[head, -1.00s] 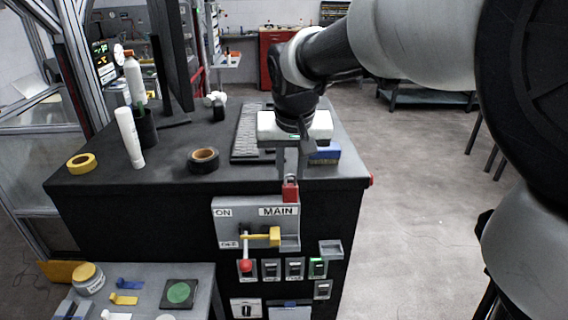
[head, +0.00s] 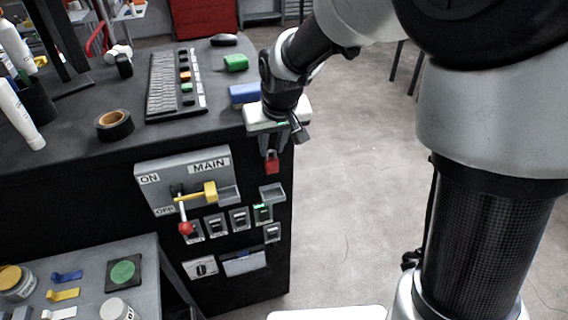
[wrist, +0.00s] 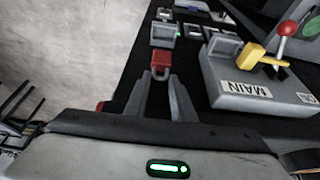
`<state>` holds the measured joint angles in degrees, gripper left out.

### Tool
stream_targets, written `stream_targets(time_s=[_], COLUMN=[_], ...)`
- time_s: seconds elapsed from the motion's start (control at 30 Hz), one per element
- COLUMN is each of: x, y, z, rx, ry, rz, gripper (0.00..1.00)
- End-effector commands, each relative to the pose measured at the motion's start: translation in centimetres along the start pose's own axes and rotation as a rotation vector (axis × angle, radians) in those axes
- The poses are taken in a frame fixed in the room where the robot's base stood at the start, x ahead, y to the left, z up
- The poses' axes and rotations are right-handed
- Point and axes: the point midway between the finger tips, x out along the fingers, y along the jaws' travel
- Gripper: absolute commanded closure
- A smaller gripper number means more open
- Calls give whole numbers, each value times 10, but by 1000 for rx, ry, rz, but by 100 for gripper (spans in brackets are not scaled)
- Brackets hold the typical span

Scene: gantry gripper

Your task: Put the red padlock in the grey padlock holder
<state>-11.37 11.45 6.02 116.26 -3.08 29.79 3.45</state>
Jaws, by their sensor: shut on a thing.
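The red padlock (head: 272,164) hangs upright below my gripper (head: 271,150), which is shut on its shackle. It also shows in the wrist view (wrist: 160,61) at the tips of my gripper (wrist: 161,79). What looks like the grey padlock holder (head: 272,192) is a small open tray on the dark cabinet front, right of the MAIN panel. The padlock is just above it in the head view, apart from it. In the wrist view the holder (wrist: 163,33) lies beyond the padlock. Its inside is only partly visible.
The MAIN panel (head: 184,180), with a yellow handle (head: 196,194) and a red-knobbed lever (head: 185,228), juts out left of the padlock. Small switches (head: 239,218) sit below it. The cabinet top (head: 70,134) is above. Open floor (head: 370,200) lies to the right.

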Motion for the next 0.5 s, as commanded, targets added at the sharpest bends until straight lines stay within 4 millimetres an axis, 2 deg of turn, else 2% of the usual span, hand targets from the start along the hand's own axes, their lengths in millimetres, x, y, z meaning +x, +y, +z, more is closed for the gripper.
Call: stream_targets(time_s=[0.2, 0.5], x=[40, 66], y=[0, 0], z=[18, 28], rx=[-3, -2], ry=[-6, -4], rz=[-1, 0], gripper=[100, 100])
